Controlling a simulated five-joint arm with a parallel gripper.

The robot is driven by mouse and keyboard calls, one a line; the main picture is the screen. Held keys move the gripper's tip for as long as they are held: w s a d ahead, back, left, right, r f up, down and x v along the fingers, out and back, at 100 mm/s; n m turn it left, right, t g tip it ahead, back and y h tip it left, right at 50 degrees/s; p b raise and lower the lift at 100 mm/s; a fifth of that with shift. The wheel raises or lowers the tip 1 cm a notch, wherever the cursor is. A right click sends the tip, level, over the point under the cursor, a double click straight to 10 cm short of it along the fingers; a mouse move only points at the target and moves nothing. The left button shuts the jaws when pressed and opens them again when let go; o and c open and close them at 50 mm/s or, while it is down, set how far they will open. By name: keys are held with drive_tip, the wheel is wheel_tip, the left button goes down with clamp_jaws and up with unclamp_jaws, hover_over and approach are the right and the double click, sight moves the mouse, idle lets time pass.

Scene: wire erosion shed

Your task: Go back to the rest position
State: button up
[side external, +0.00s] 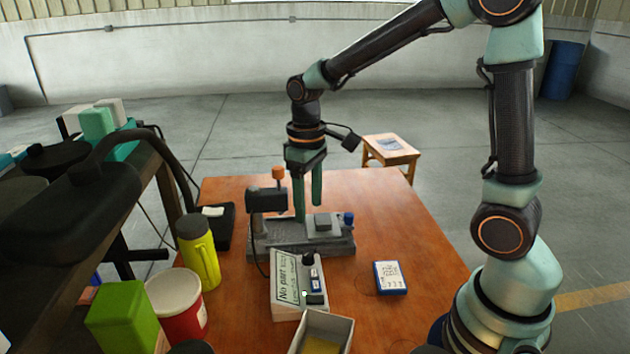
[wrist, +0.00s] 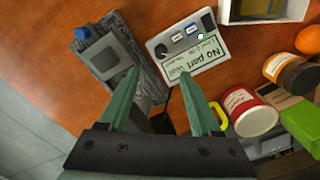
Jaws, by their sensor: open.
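My gripper (side external: 307,200) is open and empty, with its two green fingers pointing down over the grey fixture (side external: 340,244) on the wooden table. In the wrist view my gripper (wrist: 158,100) shows its fingers spread apart, with nothing between the tips. The fixture (wrist: 140,84) lies beside the left finger there. A small grey block (side external: 322,221) sits on a plate on the fixture, to the right of the fingers. A blue knob (side external: 348,219) is at the fixture's right end. Whether the fingertips touch the fixture is hard to tell.
A control box (side external: 287,282) labelled "No part" stands in front of the fixture. A white tray (side external: 343,327), a blue-white device (side external: 390,278), a yellow bottle (side external: 200,260) and a red-white tub (side external: 180,308) are nearby. The table's right side (side external: 375,205) has free room.

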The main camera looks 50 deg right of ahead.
drive_tip(key=s+r+m+t, duration=0.2)
drive_tip(key=s+r+t, duration=0.3)
drive_tip(key=s+r, duration=0.3)
drive_tip(key=shift+a+r+t, duration=0.25)
drive_tip(key=shift+r+t, duration=0.15)
drive_tip(key=shift+r, duration=0.15)
